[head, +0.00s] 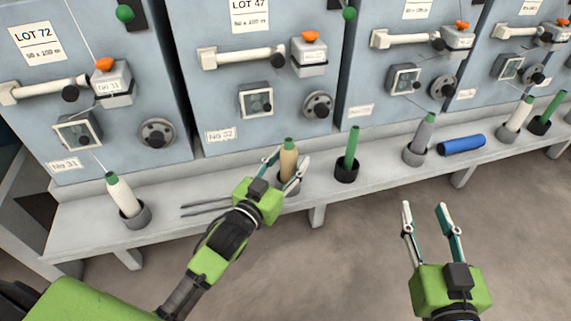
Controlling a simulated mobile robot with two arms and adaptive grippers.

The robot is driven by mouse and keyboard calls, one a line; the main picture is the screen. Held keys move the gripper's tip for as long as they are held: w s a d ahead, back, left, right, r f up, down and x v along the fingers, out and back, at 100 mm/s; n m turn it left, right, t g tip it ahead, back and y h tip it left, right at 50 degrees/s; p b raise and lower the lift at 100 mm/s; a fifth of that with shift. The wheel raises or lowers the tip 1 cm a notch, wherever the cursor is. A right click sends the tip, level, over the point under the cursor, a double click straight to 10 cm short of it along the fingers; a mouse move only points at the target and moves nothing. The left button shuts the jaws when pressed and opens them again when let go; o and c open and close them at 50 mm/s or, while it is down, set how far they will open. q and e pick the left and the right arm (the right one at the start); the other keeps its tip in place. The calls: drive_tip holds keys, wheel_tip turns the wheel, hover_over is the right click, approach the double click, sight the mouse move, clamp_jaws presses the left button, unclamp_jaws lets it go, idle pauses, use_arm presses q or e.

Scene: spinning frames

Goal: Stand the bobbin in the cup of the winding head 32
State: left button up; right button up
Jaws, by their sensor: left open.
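A tan bobbin with a green tip (289,158) stands about upright in a cup (291,188) on the shelf in front of the machine labelled No 32 (221,135). The gripper and bobbin partly hide this cup. My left gripper (290,159) is open, with one finger on each side of the tan bobbin; I cannot tell whether they touch it. My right gripper (424,207) is open and empty, over the floor in front of the shelf.
A green bobbin (351,147) stands in a black cup close to the right. Yarn lines hang at left.

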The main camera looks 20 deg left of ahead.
use_arm(q)
drive_tip(key=shift+r, duration=0.3)
drive_tip(key=s+f+g+p, duration=0.1)
drive_tip(key=s+f+g, duration=0.1)
drive_tip(key=s, duration=0.7)
drive_tip(key=s+d+f+g+y+p, duration=0.1)
drive_tip(key=s+f+g, duration=0.1)
drive_tip(key=s+g, duration=0.3)
drive_tip(key=s, duration=0.4)
drive_tip(key=shift+f, duration=0.35)
use_arm(e)
drive_tip(key=s+d+f+g+h, duration=0.2)
drive_tip(key=s+f+g, duration=0.3)
drive_tip(key=f, duration=0.6)
drive_tip(key=shift+s+d+f+g, duration=0.15)
drive_tip(key=shift+d+g, duration=0.35)
drive_tip(key=shift+g, duration=0.2)
